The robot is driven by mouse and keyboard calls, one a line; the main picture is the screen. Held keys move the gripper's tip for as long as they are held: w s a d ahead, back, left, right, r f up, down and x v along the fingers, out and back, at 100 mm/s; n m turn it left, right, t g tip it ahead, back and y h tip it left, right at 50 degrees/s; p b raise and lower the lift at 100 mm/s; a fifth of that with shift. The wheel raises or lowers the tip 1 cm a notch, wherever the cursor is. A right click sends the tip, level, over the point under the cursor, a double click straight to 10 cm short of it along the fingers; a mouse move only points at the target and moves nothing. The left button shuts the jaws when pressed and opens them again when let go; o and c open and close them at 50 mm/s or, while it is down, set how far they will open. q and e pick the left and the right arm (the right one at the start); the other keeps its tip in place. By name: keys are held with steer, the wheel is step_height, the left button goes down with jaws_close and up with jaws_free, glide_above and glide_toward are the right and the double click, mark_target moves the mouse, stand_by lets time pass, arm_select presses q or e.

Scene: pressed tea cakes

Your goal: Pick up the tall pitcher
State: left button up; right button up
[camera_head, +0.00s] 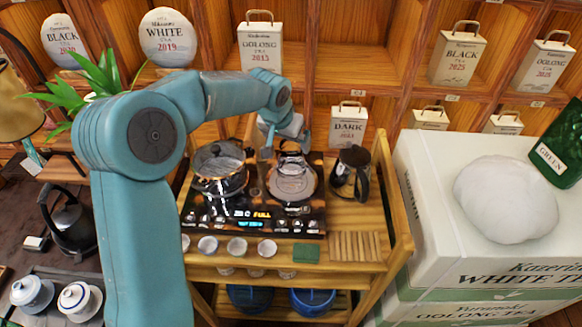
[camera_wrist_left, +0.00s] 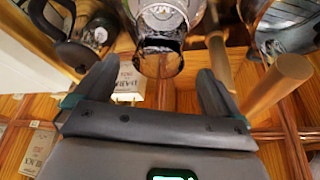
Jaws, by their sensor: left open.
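A tall glass pitcher with a dark handle (camera_head: 351,174) stands upright on the wooden cart, right of the black stove. I take it for the tall pitcher; its dark handle shows at the upper left in the left wrist view (camera_wrist_left: 70,48). My left gripper (camera_head: 285,146) is open and empty, behind and above the glass kettle (camera_head: 292,182) on the stove's right side. In the left wrist view my open fingers (camera_wrist_left: 157,78) point toward the kettle's glass and metal body (camera_wrist_left: 160,22). Whether they touch it I cannot tell. My right gripper is out of view.
A lidded glass pot (camera_head: 219,172) stands on the stove's left side. Small cups (camera_head: 238,247) and a green cloth (camera_head: 306,253) lie in front. Behind are shelves with a DARK tea tin (camera_head: 348,126). Large white boxes (camera_head: 430,190) stand at the right.

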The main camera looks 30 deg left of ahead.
mark_target(292, 145)
arm_select(q)
steer(key=x, duration=0.2)
steer(key=p+x, duration=0.1)
steer(key=x, duration=0.2)
steer(key=shift+w, duration=0.3)
steer(key=shift+s+r, duration=0.1)
steer(key=shift+s, duration=0.2)
steer(key=shift+w+d, duration=0.1)
steer(key=shift+w, duration=0.15)
steer(key=c, duration=1.2)
jaws_close()
steer(key=shift+r, duration=0.1)
